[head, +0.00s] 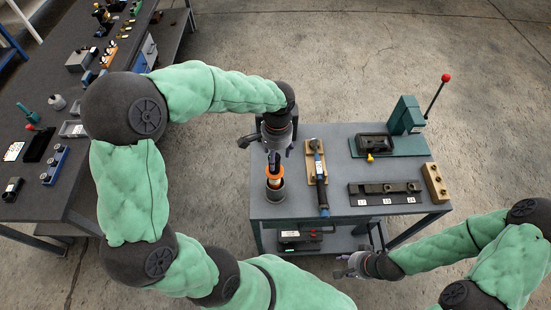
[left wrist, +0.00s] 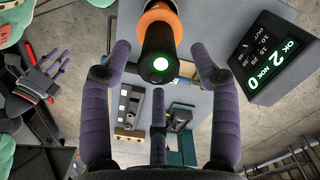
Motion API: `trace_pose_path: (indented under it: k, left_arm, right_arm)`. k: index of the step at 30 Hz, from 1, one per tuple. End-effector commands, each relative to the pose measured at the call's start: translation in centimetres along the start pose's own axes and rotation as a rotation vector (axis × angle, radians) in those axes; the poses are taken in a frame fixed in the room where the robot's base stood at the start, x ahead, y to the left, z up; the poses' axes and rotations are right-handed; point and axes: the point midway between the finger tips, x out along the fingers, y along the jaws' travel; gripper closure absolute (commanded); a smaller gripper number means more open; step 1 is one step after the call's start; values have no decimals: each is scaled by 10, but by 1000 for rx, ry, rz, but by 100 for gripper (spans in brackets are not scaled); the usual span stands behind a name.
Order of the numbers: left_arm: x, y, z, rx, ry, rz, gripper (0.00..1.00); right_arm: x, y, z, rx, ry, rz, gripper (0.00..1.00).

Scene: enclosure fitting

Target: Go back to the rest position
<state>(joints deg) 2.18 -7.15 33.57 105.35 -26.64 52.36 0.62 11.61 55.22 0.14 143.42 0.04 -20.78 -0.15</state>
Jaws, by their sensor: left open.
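My left gripper (head: 276,146) is open above the left side of the small grey table (head: 335,208). Just below it, a black tool with an orange collar (head: 275,171) stands in a dark cup-like holder (head: 275,190). In the left wrist view the tool's black end (left wrist: 158,62) shows a green light between the spread purple fingers, with gaps on both sides. My right gripper (head: 350,264) is in front of the table, low and apart from it. Its fingers look spread and empty, also in the left wrist view (left wrist: 40,82).
A dark display box (left wrist: 272,58) reads OK 2, NOK 0. The table bears a tool on a wooden rest (head: 317,165), a black strip fixture (head: 385,192), a wooden block (head: 435,183) and a green press (head: 406,116) with a red-knobbed lever. A cluttered bench (head: 85,130) stands left.

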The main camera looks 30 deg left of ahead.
Motion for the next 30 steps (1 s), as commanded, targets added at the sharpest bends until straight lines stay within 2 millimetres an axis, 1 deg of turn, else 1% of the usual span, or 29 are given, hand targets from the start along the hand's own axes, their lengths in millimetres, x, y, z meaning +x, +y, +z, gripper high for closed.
trace_pose_path:
  k: [1, 6, 9, 13, 19, 30]
  left_arm:
    - [-12, 0, -2, 0, 6, -2, 38]
    - [-46, 0, -1, 1, 5, -1, 38]
    - [-63, 0, -1, 0, 6, -1, 38]
    - [-79, 0, -1, 0, 5, -1, 38]
    - [-88, 0, 0, 0, 2, 0, 38]
    - [-88, 0, 0, 0, 2, 0, 38]
  right_arm:
    - [0, 0, 0, 0, 0, 0, 60]
    - [0, 0, 0, 0, 0, 0, 60]
    - [0, 0, 0, 0, 0, 0, 60]
    - [0, 0, 0, 0, 0, 0, 60]
    - [0, 0, 0, 0, 0, 0, 60]
    - [0, 0, 0, 0, 0, 0, 60]
